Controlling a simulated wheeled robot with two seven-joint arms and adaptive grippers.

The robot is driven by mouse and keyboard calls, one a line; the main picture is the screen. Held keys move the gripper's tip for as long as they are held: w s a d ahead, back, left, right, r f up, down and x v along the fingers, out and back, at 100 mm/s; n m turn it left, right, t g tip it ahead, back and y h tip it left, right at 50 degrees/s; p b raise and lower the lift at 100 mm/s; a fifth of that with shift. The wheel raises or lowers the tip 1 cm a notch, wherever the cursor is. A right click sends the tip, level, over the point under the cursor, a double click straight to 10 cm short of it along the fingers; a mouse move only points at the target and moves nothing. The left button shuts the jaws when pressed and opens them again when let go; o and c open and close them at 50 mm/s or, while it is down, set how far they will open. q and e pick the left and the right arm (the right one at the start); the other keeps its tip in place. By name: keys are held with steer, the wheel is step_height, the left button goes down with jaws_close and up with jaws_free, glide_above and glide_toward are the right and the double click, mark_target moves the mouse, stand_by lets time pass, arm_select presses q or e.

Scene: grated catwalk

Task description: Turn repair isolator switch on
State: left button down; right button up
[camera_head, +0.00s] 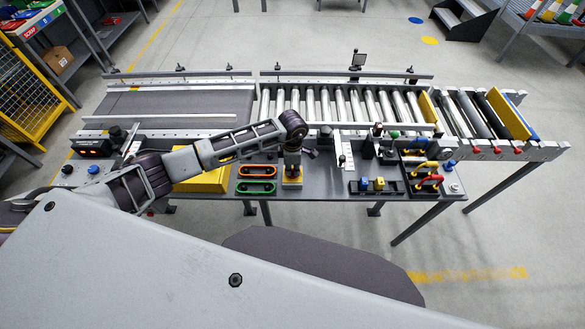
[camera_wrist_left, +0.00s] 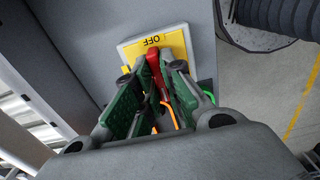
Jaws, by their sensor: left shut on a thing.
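The repair isolator switch shows in the left wrist view as a yellow plate (camera_wrist_left: 174,41) in a pale frame, with the word OFF upside down and a red handle (camera_wrist_left: 153,60). In the head view its yellow plate (camera_head: 291,183) lies on the front part of the conveyor bench, mostly under my left gripper (camera_head: 292,168). My left gripper (camera_wrist_left: 157,74) is shut on the red handle, with a green-padded finger on each side of it. The fingers hide the lower part of the handle and plate. My right gripper is not in view.
A red-orange handle (camera_head: 257,170) and a green handle (camera_head: 256,187) lie just left of the switch. A yellow box (camera_head: 205,181) sits under my left forearm. The roller conveyor (camera_head: 340,104) runs behind.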

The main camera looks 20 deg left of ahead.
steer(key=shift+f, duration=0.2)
arm_select(q)
steer(key=shift+w+m+b, duration=0.1)
steer(key=shift+m+b, duration=0.7)
steer(key=shift+b, duration=0.1)
steer(key=shift+f+m+b, duration=0.1)
steer(key=shift+m+b, duration=0.5)
steer(key=m+b, duration=0.5)
steer(key=shift+m+b, duration=0.7)
steer(key=shift+b, duration=0.05)
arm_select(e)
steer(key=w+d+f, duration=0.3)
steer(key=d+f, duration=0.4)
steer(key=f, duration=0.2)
arm_select(q)
steer(key=m+b, duration=0.8)
steer(key=shift+r+m, duration=0.2)
steer(key=shift+m, duration=0.3)
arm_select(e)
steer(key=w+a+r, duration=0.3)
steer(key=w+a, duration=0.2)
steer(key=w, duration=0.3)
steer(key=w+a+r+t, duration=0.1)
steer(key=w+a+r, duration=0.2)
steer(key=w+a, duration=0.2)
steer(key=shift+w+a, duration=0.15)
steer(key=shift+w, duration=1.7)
